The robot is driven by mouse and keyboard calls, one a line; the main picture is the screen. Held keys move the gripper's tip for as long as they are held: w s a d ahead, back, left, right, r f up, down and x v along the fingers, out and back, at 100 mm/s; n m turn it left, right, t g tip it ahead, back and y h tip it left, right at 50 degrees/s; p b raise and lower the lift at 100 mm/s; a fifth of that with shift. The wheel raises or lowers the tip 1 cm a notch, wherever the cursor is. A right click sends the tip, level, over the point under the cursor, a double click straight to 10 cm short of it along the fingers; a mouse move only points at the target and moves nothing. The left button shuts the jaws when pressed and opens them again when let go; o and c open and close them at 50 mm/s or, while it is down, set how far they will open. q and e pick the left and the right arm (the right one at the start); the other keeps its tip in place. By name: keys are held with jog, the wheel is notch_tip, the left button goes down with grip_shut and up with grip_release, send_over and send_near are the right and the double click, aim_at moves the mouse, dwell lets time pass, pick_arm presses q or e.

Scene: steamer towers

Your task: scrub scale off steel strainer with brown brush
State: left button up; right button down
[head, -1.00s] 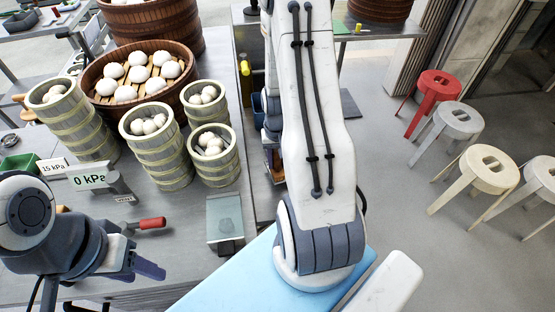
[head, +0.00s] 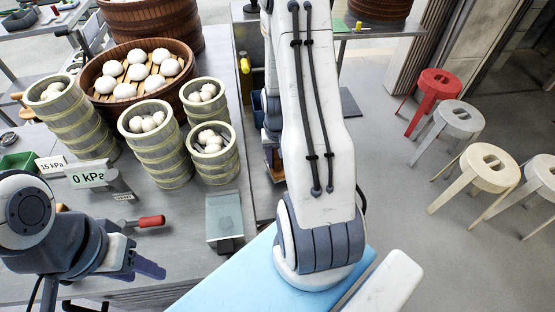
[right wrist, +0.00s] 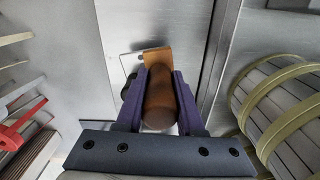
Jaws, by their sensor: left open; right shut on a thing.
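In the right wrist view my right gripper (right wrist: 160,105) is shut on the brown brush (right wrist: 159,92), with its rounded wooden handle between the purple fingers. A flat orange-brown part of it shows beyond the fingertips, over a grey metal surface. I cannot tell whether it touches that surface. In the head view my right arm hides the right gripper. My left gripper (head: 148,270) is open and empty over the near left of the steel table. I cannot make out the steel strainer for certain in either view.
Bamboo steamers with white buns, such as the front one (head: 212,165), crowd the steel table (head: 185,225). A wide wooden steamer (head: 100,108) stands behind them. A 0 kPa display (head: 88,177), a red-handled part (head: 151,221) and a small scale (head: 224,215) are nearer. Stools (head: 436,90) stand right.

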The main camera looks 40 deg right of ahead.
jog(key=shift+w+d, duration=0.25)
jog(key=shift+w, duration=0.4)
jog(key=shift+w+d, duration=0.2)
jog(key=shift+w, duration=0.4)
jog(key=shift+w+d+p, duration=0.2)
jog(key=shift+w+d, duration=0.05)
jog(key=shift+w, duration=0.4)
jog(key=shift+w+d+p, duration=0.15)
jog(key=shift+w+d, duration=0.1)
jog(key=shift+w, duration=0.4)
jog(key=shift+s+a+f, duration=0.1)
jog(key=shift+s+a, duration=0.2)
jog(key=shift+s, duration=0.4)
jog(key=shift+s+a+f, duration=0.1)
jog(key=shift+s+a, duration=0.15)
jog(key=shift+s, duration=0.4)
